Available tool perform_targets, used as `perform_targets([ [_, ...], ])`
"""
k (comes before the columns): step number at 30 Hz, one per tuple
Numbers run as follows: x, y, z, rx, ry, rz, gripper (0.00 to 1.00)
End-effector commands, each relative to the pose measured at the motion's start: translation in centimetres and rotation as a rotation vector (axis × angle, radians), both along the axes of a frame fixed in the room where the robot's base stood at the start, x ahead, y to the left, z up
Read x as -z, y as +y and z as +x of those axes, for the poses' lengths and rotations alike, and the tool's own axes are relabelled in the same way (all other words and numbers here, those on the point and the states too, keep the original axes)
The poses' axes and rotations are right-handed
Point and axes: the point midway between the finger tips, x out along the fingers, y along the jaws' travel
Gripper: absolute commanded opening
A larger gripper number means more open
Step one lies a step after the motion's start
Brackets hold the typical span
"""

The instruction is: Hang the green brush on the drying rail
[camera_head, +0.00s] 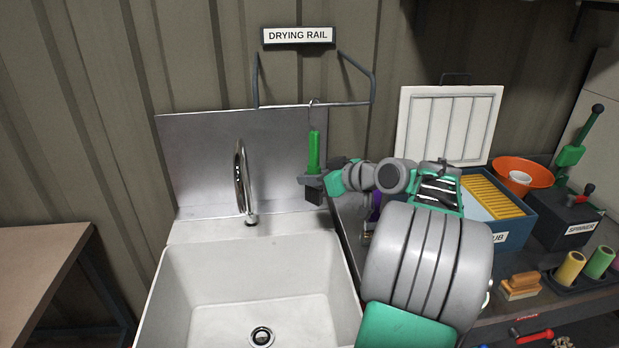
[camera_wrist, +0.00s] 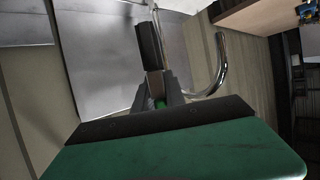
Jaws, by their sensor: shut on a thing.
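The green brush (camera_head: 314,150) is upright in front of the drying rail (camera_head: 345,104), its green handle on top and a small metal hook at its upper end. In the head view the hook overlaps the rail's bar; whether it bears on the bar I cannot tell. My gripper (camera_head: 314,181) is shut on the brush's lower part, below the green handle. In the wrist view my gripper (camera_wrist: 158,97) hides most of the brush; a bit of green (camera_wrist: 161,104) shows between the fingers and a dark brush head (camera_wrist: 149,45) sticks out beyond them.
A white sink (camera_head: 190,290) with a curved tap (camera_head: 241,180) lies below and left. A steel splashback (camera_head: 200,150) stands behind. At right are a blue tub (camera_head: 515,233), a white ribbed panel (camera_head: 448,125) and an orange bowl (camera_head: 540,175).

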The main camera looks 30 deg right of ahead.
Motion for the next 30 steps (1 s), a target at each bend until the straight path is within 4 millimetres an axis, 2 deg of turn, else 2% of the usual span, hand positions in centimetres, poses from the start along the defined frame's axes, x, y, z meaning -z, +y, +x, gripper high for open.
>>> perform_targets([
  [2,-0.1,0.0,0.0,0.0,0.0,0.0,0.0],
  [3,-0.1,0.0,0.0,0.0,0.0,0.0,0.17],
  [12,0.0,0.0,0.0,0.0,0.0,0.0,0.41],
  [21,-0.1,-0.2,-0.5,0.002,0.0,-0.001,0.41],
  [23,-0.4,-0.5,-1.2,0.004,0.0,-0.002,0.41],
  [30,-2.2,-1.7,-5.5,0.005,0.0,-0.001,0.41],
])
